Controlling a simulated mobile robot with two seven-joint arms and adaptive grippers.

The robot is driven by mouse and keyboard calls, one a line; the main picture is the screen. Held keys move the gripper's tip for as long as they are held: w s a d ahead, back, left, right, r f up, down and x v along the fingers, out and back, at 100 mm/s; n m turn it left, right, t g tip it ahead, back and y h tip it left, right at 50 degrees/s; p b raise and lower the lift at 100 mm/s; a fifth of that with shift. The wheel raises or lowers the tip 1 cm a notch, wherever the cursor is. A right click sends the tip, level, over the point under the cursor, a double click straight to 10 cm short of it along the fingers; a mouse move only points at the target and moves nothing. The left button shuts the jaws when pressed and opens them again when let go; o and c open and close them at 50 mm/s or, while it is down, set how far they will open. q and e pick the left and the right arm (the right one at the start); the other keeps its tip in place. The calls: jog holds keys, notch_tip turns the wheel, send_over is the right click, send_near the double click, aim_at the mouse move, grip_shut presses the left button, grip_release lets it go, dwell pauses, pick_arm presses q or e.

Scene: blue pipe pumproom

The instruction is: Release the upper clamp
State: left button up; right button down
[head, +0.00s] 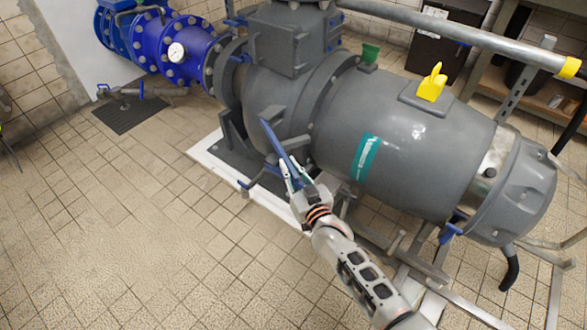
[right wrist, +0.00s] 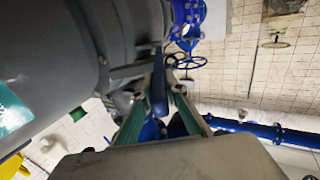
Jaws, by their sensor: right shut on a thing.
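A long blue clamp lever (head: 277,139) stands tilted beside the flange of the large grey pump (head: 405,140). My right gripper (head: 291,177) is shut on this lever near its lower right end; the upper end sticks out past the fingers. In the right wrist view the blue lever (right wrist: 158,92) lies between the two green-padded fingers, close to the grey housing (right wrist: 45,60). The fingers hide part of the lever, and its pivot is hard to make out. My left gripper is not in view.
A blue pipe with a gauge (head: 177,52) runs at the back left.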

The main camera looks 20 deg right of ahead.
jog(key=shift+a+f+h, duration=0.1)
jog(key=shift+a+h, duration=0.2)
jog(key=shift+a, duration=0.05)
jog(key=c, duration=2)
grip_release()
jog(key=shift+c, duration=0.2)
notch_tip(320, 180, up, 10)
jog(key=shift+r, duration=0.1)
